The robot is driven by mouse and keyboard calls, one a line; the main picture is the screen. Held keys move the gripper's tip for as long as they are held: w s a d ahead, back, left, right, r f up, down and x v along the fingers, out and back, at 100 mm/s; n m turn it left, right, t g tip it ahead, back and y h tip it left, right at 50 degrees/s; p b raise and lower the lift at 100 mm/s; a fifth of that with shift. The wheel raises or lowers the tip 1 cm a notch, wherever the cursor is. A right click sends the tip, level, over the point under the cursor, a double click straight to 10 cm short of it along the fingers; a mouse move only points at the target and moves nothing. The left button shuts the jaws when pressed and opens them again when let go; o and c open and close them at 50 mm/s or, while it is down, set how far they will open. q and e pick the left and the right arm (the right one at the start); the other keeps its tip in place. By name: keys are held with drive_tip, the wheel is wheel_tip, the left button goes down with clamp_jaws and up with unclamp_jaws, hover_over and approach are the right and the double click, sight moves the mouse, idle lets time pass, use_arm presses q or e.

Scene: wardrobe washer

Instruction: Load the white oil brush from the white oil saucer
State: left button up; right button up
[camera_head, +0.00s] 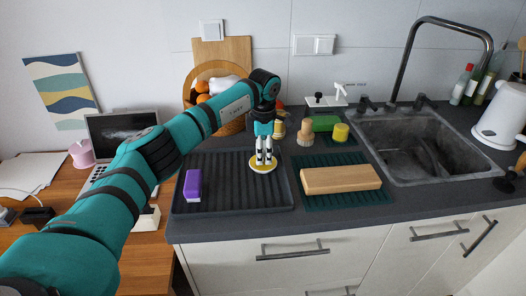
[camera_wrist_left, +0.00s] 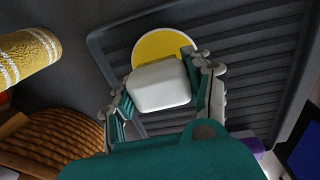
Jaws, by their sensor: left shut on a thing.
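The white oil saucer (camera_head: 262,171) sits on the dark ribbed tray, a round dish with a pale rim and yellow inside. It also shows in the left wrist view (camera_wrist_left: 165,42), partly covered by the brush. My left gripper (camera_head: 264,160) points down over the saucer. It is shut on the white oil brush (camera_wrist_left: 159,86), a white rounded block between its fingers. The brush's lower end is hidden in the wrist view, so I cannot tell whether it touches the saucer. My right gripper is not in view.
The ribbed tray (camera_head: 225,201) also holds a purple block (camera_head: 193,185). A wooden board (camera_head: 340,179) lies on a green mat to the right. A round wooden brush (camera_head: 305,133) and a fruit basket (camera_head: 233,122) stand behind. The sink (camera_head: 405,145) is farther right.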

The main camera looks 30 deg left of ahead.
use_arm(q)
drive_tip(key=shift+r+p, duration=1.7)
drive_tip(key=shift+r, duration=1.1)
